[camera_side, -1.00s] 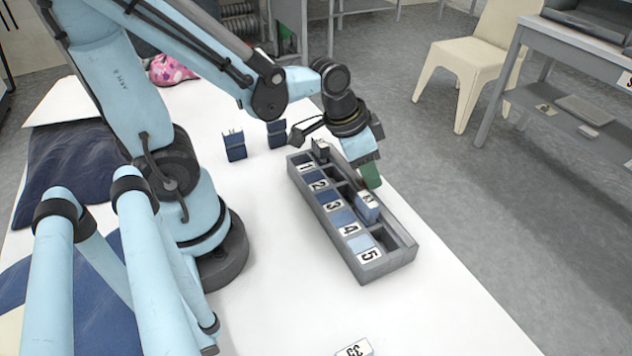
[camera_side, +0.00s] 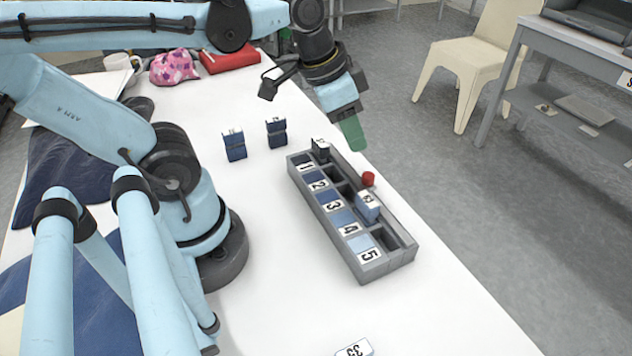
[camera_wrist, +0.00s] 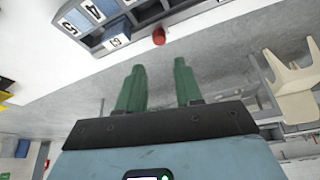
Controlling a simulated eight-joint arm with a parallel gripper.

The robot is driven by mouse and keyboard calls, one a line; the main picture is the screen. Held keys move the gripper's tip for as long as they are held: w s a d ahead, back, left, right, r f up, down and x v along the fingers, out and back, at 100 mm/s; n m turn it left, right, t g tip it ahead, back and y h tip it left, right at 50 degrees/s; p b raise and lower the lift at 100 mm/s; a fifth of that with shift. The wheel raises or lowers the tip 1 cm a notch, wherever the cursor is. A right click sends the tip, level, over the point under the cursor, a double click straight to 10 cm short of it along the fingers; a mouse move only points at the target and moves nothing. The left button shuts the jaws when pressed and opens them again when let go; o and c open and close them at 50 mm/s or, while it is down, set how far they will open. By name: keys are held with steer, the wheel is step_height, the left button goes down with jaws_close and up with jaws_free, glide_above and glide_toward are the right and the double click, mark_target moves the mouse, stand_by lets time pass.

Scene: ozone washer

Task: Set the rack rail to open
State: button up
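A grey rack (camera_side: 375,268) with slots labelled 1 to 5 stands on the white table; its near end also shows in the wrist view (camera_wrist: 150,17). A red knob (camera_side: 368,179) sits on the rack's right long side; it also shows in the wrist view (camera_wrist: 159,36). I cannot make out a separate rail or its setting. A dark block (camera_side: 320,150) stands by slot 1, and a blue block with a white label (camera_side: 368,207) stands farther down the right row. My gripper (camera_side: 352,134) has green fingers, apart and empty in the wrist view (camera_wrist: 160,85), raised near the rack's far end, clear of the knob.
Two dark blue blocks (camera_side: 235,146) (camera_side: 277,133) stand left of the rack. A white labelled block (camera_side: 355,348) lies at the front. A red case (camera_side: 230,60) and pink patterned item (camera_side: 174,67) lie at the back. The table's right edge runs close to the rack.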

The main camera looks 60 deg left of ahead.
steer(key=shift+v, duration=1)
steer(key=shift+w+a+f+n+t+y, duration=0.15)
steer(key=shift+w+f+n+t+y, duration=0.15)
steer(key=shift+w+f+n+t, duration=0.4)
steer(key=shift+w+a+f+n+t+y, duration=0.25)
steer(key=shift+w+f+n+t, duration=0.25)
steer(key=shift+f+n+t, duration=0.25)
